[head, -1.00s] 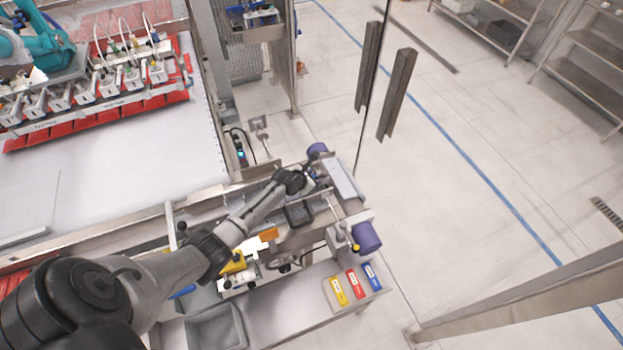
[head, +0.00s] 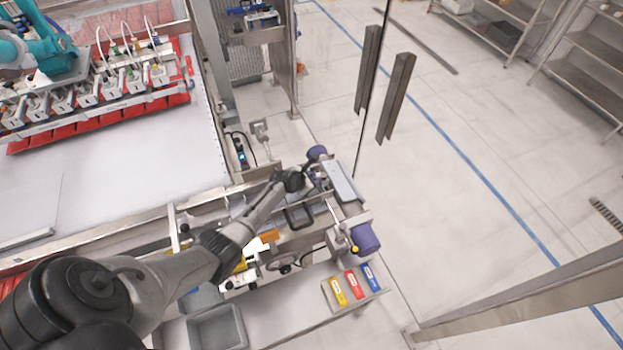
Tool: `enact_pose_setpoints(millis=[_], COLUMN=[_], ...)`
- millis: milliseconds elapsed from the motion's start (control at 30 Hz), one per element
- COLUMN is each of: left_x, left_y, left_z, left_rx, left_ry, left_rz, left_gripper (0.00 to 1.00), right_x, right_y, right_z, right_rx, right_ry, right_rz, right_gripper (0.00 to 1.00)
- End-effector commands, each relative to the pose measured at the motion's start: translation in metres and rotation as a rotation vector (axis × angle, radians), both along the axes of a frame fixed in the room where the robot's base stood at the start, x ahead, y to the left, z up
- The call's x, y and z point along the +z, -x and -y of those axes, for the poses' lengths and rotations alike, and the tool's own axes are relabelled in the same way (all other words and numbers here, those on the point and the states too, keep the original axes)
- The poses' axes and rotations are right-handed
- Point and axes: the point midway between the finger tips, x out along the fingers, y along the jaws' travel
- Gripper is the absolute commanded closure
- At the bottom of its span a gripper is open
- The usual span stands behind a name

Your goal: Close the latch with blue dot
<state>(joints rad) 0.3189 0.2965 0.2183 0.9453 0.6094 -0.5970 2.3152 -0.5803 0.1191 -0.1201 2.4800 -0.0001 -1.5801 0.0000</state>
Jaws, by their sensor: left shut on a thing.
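My left gripper (head: 314,179) is at the far end of the machine fixture, beside the upper purple cylinder (head: 317,153). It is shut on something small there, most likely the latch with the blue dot. The wrist and fingers cover most of it, and the blue dot cannot be made out clearly. A second latch, with a yellow dot (head: 355,248), is at the near end beside the lower purple cylinder (head: 365,238). A grey cover plate (head: 342,182) lies just right of the gripper. My right gripper is not in view.
Yellow, red and blue labelled blocks (head: 351,284) lie on the ledge at the near right. A grey tray (head: 217,328) stands at the near left. A glass door with dark handles (head: 396,95) stands behind.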

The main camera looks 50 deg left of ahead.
Motion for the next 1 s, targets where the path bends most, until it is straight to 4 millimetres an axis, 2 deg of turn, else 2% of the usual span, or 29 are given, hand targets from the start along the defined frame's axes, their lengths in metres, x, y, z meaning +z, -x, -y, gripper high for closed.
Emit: enact_pose_setpoints(millis=[467,500,600,1000], left_x=[-0.0008,-0.0008,-0.0008,0.0063], left_y=[0.0001,0.0001,0.0001,0.0055], left_z=[-0.0001,0.0,0.0,0.001], left_rx=[-0.022,-0.022,-0.022,-0.022], left_ry=[0.0,0.0,0.0,0.0], left_rz=[0.005,0.005,0.005,0.006], left_gripper=[0.93,0.68,0.59,0.59], right_x=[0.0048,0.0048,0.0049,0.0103], right_y=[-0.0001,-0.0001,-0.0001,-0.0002], right_z=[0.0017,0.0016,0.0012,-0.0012], right_rx=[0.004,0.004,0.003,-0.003], right_ry=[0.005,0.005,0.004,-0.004], right_rz=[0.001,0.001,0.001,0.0], right_gripper=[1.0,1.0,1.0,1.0])
